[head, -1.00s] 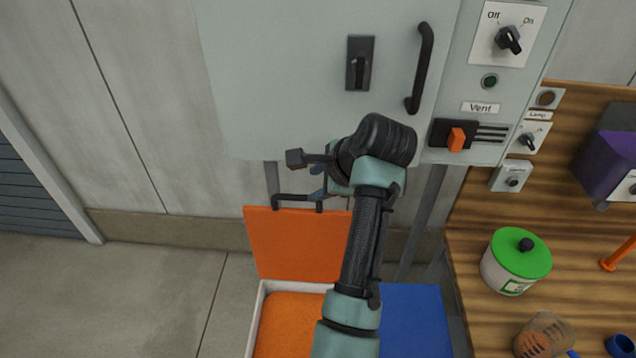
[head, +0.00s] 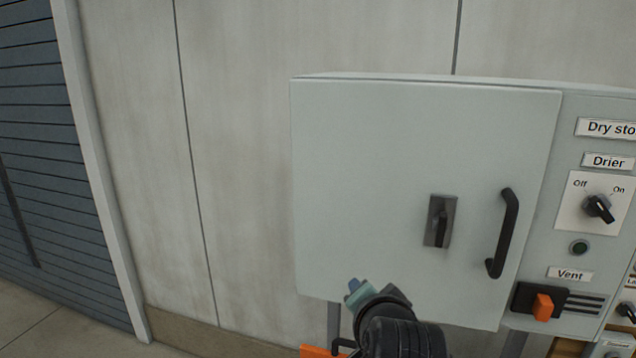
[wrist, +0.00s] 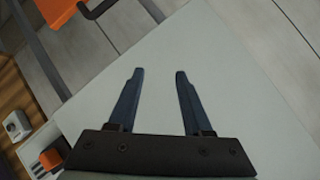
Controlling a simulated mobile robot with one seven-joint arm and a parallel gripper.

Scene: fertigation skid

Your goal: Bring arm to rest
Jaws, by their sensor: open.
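My gripper (wrist: 158,76) shows in the wrist view with its two dark blue fingers spread apart and nothing between them. Behind the fingers lies the pale grey face of the cabinet (wrist: 225,65); I cannot tell the gap to it. In the head view only the upper end of my arm shows at the bottom, in front of the cabinet's (head: 390,140) lower edge.
The cabinet door carries a black latch (head: 440,221) and a black handle (head: 503,233). To the right are a drier knob (head: 599,208) and an orange vent slider (head: 543,307). An orange lid (head: 318,351) shows below the cabinet. The wall (head: 240,150) on the left is bare.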

